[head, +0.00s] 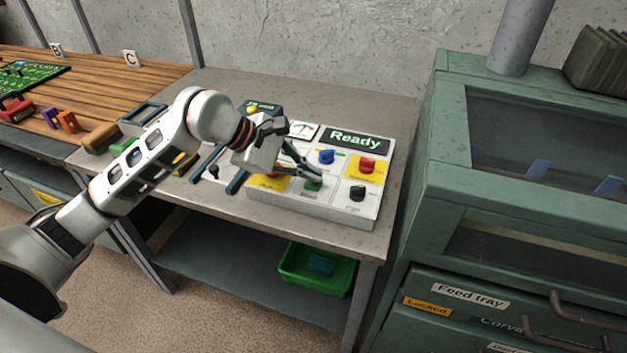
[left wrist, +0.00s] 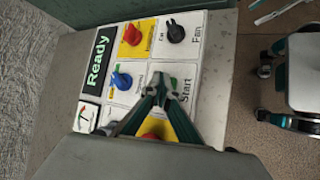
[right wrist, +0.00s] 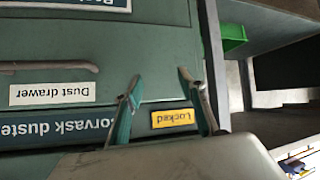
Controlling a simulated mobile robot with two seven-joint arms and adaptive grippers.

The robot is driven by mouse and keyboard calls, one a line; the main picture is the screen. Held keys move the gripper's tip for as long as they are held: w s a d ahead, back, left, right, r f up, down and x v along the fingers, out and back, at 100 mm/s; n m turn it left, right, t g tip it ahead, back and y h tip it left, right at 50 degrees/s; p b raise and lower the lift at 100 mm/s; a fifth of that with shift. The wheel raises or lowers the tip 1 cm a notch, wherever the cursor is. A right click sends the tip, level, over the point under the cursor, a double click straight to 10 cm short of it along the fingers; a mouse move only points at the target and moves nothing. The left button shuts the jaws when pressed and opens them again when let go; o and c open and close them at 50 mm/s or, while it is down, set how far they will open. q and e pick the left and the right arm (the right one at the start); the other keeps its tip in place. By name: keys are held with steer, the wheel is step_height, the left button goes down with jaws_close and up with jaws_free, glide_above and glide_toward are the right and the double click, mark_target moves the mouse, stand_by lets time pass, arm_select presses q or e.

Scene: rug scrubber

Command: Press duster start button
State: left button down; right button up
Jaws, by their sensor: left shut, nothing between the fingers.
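The white control panel (head: 330,205) lies on the grey bench, its display (head: 356,140) reading "Ready". A green button (head: 313,184) sits in its lower row, just below my left gripper's tips in the head view. My left gripper (head: 320,174) is shut and empty over the panel. In the left wrist view its closed tips (left wrist: 160,82) are beside the "Start" label (left wrist: 186,90) and mostly hide the button there. Whether the tips touch the button cannot be told. My right gripper (right wrist: 159,77) is open and empty, facing a green cabinet front.
A blue knob (head: 326,157), red knob (head: 367,165) and black knob (head: 357,193) stand near the left fingertips. A red button (left wrist: 154,134) on yellow lies under the fingers. The green duster cabinet (head: 450,170) rises right of the bench. A green bin (head: 293,270) is on the lower shelf.

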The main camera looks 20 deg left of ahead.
mark_target(311, 183)
arm_select(q)
steer(key=shift+f, duration=0.3)
steer(key=shift+r, duration=0.1)
stand_by(0.4)
steer(key=shift+r+p, duration=0.4)
steer(key=shift+r, duration=0.45)
steer(key=shift+r, duration=0.1)
steer(key=shift+r+p, duration=0.45)
steer(key=shift+r, duration=0.2)
steer(key=shift+r+p, duration=1.05)
steer(key=shift+r, duration=0.75)
